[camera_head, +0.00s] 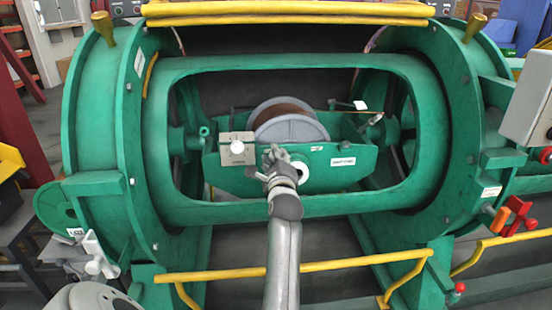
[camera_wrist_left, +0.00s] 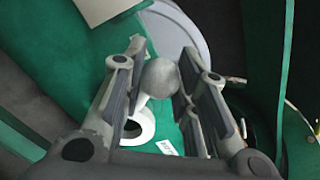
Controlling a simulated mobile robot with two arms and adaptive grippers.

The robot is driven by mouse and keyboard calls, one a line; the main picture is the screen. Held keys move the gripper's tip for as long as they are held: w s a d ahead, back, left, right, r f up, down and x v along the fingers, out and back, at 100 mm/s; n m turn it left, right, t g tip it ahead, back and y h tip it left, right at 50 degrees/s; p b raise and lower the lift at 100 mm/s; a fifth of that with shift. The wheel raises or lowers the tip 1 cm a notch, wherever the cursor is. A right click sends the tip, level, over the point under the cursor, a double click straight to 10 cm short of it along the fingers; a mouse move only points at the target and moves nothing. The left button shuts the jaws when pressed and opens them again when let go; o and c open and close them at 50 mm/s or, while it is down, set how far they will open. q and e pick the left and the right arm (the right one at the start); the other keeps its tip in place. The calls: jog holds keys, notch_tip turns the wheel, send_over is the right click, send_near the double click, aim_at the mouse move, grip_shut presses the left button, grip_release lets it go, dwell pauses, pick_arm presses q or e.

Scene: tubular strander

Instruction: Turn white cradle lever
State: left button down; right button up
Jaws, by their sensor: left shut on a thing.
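The green cradle (camera_head: 340,165) hangs inside the machine's frame and carries a reel (camera_head: 290,127) with grey flanges. A white ring (camera_head: 301,171) is on the cradle's front face; it also shows in the left wrist view (camera_wrist_left: 139,127). The white cradle lever is by this ring, and its round knob (camera_wrist_left: 160,78) sits between my left fingers. My left gripper (camera_head: 273,158) is shut on the knob, in front of the cradle; its fingers hide most of the lever in the head view. My right gripper is in neither view.
A pale plate with a white knob (camera_head: 237,148) is left of my left gripper, close to it. The green frame's lower bar (camera_head: 230,212) and yellow rail (camera_head: 345,263) lie below and in front. A grey control box (camera_head: 527,105) stands at the right.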

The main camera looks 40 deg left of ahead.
pick_arm(q)
jog(key=shift+f, duration=0.2)
jog(key=c, duration=1.1)
grip_release()
jog(key=shift+s, duration=0.1)
jog(key=shift+c, duration=0.2)
jog(key=shift+r, duration=0.1)
notch_tip(320, 180, up, 10)
jog(key=shift+r, duration=0.1)
